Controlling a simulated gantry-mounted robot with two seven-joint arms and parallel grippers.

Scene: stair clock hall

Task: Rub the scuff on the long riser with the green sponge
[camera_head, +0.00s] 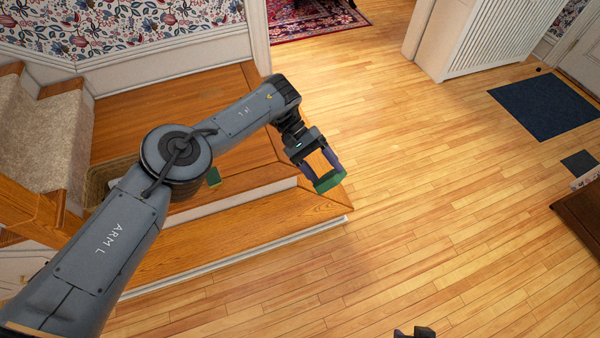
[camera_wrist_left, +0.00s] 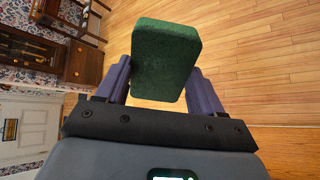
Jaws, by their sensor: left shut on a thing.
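My left gripper (camera_head: 323,167) is shut on the green sponge (camera_head: 330,182), which sits across its fingertips. In the left wrist view the sponge (camera_wrist_left: 165,60) is a dark green block between the two purple fingers. In the head view they appear over the right corner of the wooden steps. The long lower riser (camera_head: 250,257) is a pale strip under the front tread; an upper riser (camera_head: 235,201) runs behind it. I cannot make out a scuff on either. A dark tip at the bottom edge, probably my right gripper (camera_head: 415,332), is mostly out of frame.
A small green object (camera_head: 213,177) shows beside my left arm on the steps. A wicker basket (camera_head: 97,183) is partly hidden behind the arm. Carpeted stairs (camera_head: 45,140) rise at the left. The wood floor (camera_head: 430,190) is clear to the right, up to a blue mat (camera_head: 545,105).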

